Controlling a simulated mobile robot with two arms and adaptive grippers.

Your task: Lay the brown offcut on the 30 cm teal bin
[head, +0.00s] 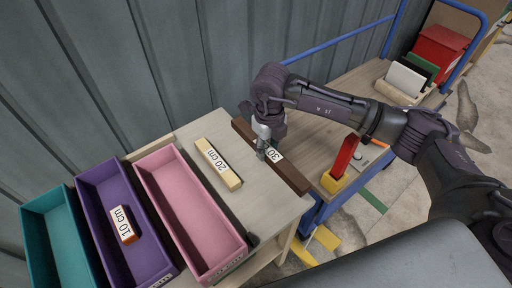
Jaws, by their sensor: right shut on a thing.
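The brown offcut (293,178) is a long dark bar labelled 30 near the right edge of the table. My right gripper (264,149) comes down from above and is shut on its middle. I cannot tell whether the bar touches the tabletop or is slightly raised. The teal bin (66,241) is at the far left, partly cut off by the frame; the part of its inside that shows is empty. My left gripper is not in view.
A purple bin (103,187) holds a 10 cm piece (122,226). A pink bin (185,205) looks empty. A yellowish 20 cm offcut (217,164) lies on the table (258,205). A blue-railed cart (330,95) stands at right, a grey corrugated wall (150,60) behind.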

